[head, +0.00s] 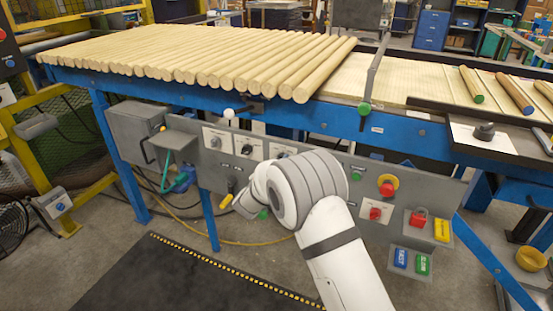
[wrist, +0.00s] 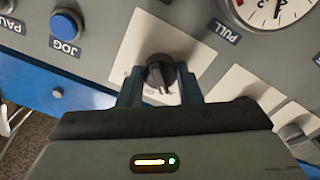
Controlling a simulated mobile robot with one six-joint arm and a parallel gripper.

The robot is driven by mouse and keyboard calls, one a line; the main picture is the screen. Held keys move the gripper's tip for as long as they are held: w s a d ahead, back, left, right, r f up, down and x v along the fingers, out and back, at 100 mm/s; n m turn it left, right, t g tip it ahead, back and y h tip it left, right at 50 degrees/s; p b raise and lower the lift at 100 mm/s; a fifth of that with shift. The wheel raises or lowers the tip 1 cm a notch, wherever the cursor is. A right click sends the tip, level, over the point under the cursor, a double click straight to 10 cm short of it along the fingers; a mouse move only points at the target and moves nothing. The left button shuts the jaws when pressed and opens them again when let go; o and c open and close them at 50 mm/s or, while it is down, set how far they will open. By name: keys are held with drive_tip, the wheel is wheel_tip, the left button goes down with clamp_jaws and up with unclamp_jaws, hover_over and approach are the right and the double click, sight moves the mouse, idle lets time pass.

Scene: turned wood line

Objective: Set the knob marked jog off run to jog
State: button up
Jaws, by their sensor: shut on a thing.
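In the wrist view, a black knob (wrist: 156,68) stands on a white plate (wrist: 137,45) fixed to the grey panel. My gripper (wrist: 158,84) is shut on this knob, one dark finger on each side. The plate's lettering is not readable, so I cannot tell the knob's setting or confirm its marks. In the head view, my white arm covers part of the grey control panel under the blue-framed bench, and the gripped knob is hidden there.
A blue button (wrist: 66,23) labelled JOG, a gauge (wrist: 270,8) and a PULL label are near the gripped knob. In the head view, a red stop button (head: 387,187), red padlock (head: 417,219) and white-ball lever (head: 229,114) are nearby. Wooden rods (head: 200,60) lie above.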

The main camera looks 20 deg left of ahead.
drive_tip(key=shift+s+a+f, duration=0.1)
drive_tip(key=shift+s+f, duration=0.05)
drive_tip(key=o, duration=1)
drive_tip(key=s, duration=0.7)
drive_tip(key=shift+s+a+p, duration=0.25)
drive_tip(key=shift+s+p, duration=0.1)
drive_tip(key=shift+s, duration=0.05)
